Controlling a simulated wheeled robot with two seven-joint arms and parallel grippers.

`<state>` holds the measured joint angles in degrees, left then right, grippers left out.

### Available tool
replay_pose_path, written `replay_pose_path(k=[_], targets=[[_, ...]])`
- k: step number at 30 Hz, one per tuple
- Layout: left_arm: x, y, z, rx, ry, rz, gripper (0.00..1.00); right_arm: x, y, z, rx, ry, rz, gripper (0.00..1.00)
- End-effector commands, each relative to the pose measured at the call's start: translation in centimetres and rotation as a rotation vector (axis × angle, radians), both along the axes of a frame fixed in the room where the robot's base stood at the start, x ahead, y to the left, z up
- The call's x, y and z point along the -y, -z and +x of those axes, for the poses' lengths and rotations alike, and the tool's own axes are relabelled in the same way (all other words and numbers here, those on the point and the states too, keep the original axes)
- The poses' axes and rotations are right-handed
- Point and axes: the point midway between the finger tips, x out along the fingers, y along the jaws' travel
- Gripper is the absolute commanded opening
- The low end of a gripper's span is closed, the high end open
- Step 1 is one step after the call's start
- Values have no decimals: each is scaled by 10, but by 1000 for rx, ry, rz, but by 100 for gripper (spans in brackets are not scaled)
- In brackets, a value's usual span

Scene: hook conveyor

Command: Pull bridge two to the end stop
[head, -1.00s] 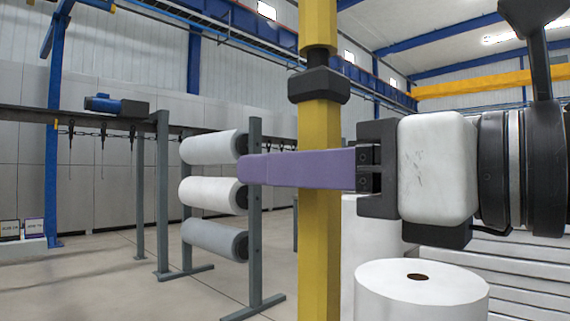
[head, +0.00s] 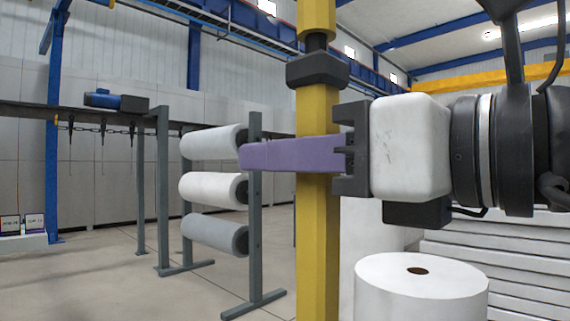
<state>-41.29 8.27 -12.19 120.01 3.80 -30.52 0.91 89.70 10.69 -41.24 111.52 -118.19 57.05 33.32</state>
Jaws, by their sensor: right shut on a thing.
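A yellow upright pole (head: 318,230) with a black collar (head: 317,70) runs from the top to the bottom of the head view. My right gripper (head: 250,155) comes in from the right, its purple finger lying across the front of the pole below the collar. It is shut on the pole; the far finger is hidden. The pole's upper end is out of view, so I cannot tell what it hangs from. A yellow overhead beam (head: 490,76) shows at the back right; I cannot tell whether it is bridge two. No end stop can be made out. My left gripper is not in view.
A grey rack with several white and grey rolls (head: 212,188) stands behind the pole on the left. A large white roll (head: 420,295) stands upright at the lower right. A rail with hooks (head: 102,128) and a blue motor (head: 103,101) is at the back left. Floor at left is clear.

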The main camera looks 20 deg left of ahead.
Motion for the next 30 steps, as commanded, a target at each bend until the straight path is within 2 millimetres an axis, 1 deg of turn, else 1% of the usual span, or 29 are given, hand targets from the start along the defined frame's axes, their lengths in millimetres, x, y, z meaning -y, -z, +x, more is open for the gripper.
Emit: replay_pose_path(k=[1, 3, 11, 12, 15, 30], targets=[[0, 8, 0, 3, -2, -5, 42, -3, 5, -9, 2, -12, 0, 0], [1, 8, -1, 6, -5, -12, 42, -5, 5, -14, 0, -14, -1, 0], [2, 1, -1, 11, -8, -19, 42, -6, 2, -16, -3, -19, -3, 0], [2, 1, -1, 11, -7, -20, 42, -6, 2, -16, -3, -18, -3, 27], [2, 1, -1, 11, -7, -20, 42, -6, 2, -15, -3, -15, -3, 42], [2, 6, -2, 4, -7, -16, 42, -4, 0, -11, -2, -6, 1, 42]])
